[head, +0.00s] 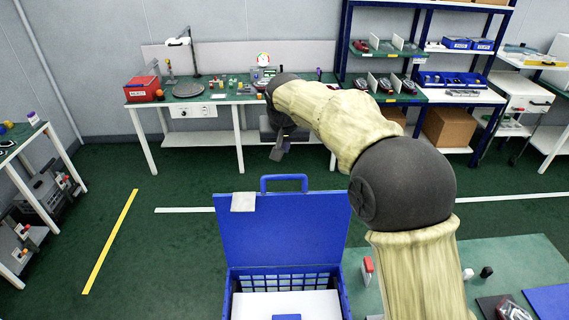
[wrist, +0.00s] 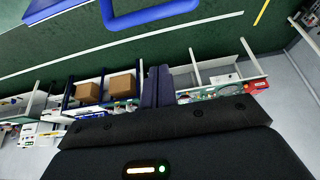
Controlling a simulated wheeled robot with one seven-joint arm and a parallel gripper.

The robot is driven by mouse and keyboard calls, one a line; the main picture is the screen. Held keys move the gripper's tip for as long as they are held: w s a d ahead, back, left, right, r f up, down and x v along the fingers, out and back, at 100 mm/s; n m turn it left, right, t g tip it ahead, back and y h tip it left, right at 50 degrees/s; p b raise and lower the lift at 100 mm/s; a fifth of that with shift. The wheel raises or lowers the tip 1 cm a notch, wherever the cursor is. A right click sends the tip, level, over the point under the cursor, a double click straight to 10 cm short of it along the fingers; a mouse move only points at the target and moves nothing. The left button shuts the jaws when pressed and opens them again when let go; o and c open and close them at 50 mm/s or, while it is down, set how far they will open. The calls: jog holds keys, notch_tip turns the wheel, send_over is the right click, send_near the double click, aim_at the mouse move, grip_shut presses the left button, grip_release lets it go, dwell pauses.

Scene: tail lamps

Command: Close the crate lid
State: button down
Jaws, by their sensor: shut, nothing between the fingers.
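The blue crate (head: 233,305) stands at the bottom middle of the head view, with a white surface and a dark blue item visible inside. Its blue lid (head: 285,235) stands open, upright at the crate's far side, with a handle (head: 284,178) on its top edge and a pale label at its upper left. My gripper (head: 278,152) is beyond and above the lid, apart from it, fingers pointing down. In the wrist view the shut fingers (wrist: 157,87) hold nothing, and the lid's handle (wrist: 150,18) shows at the top edge.
A green-topped table (head: 495,262) with small parts is right of the crate. A workbench (head: 215,97) with a red bin (head: 144,88) lines the back wall, beside blue shelving (head: 344,45). Another table (head: 20,138) is at the left. Green floor between them is clear.

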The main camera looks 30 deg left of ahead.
notch_tip(320, 180, down, 6)
jog(key=s+p, duration=0.1)
jog(key=p, duration=0.3)
jog(key=shift+d, duration=0.3)
jog(key=shift+f+b, duration=0.2)
jog(key=shift+b, duration=0.15)
